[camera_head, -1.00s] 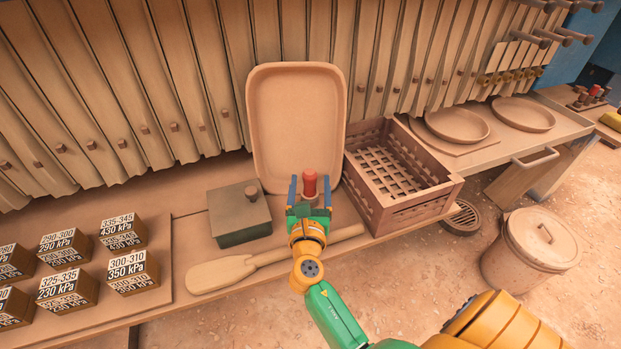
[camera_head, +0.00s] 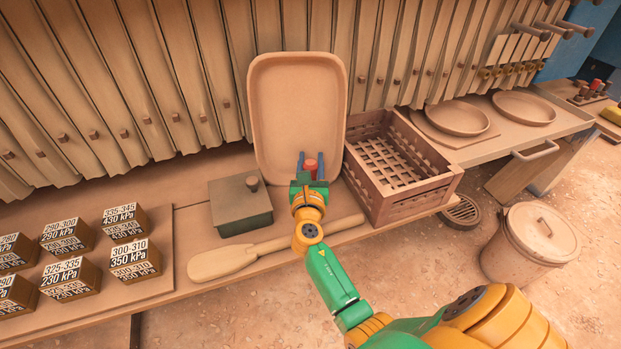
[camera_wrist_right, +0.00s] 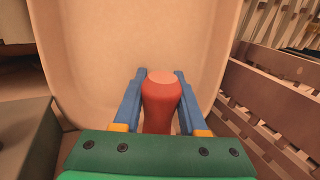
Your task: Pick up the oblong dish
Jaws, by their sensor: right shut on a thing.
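The oblong dish (camera_head: 297,100) is a large, pale tan, round-cornered tray. It stands upright on the bench, leaning back against the row of slats. It also fills the back of the right wrist view (camera_wrist_right: 130,40). My right gripper (camera_head: 311,166) is in front of its lower part. Its blue fingers are shut on a red, round-topped peg-like piece (camera_wrist_right: 160,100), not on the dish's rim. The red piece's lower end is hidden by the gripper, so I cannot tell what it stands on. My left gripper is not in view.
A slatted wooden crate (camera_head: 400,190) stands close on the right. A grey-green box with a knob (camera_head: 240,207) is on the left. A wooden paddle (camera_head: 230,261) lies along the front edge. Labelled blocks (camera_head: 135,260) are far left, two round plates (camera_head: 456,118) far right.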

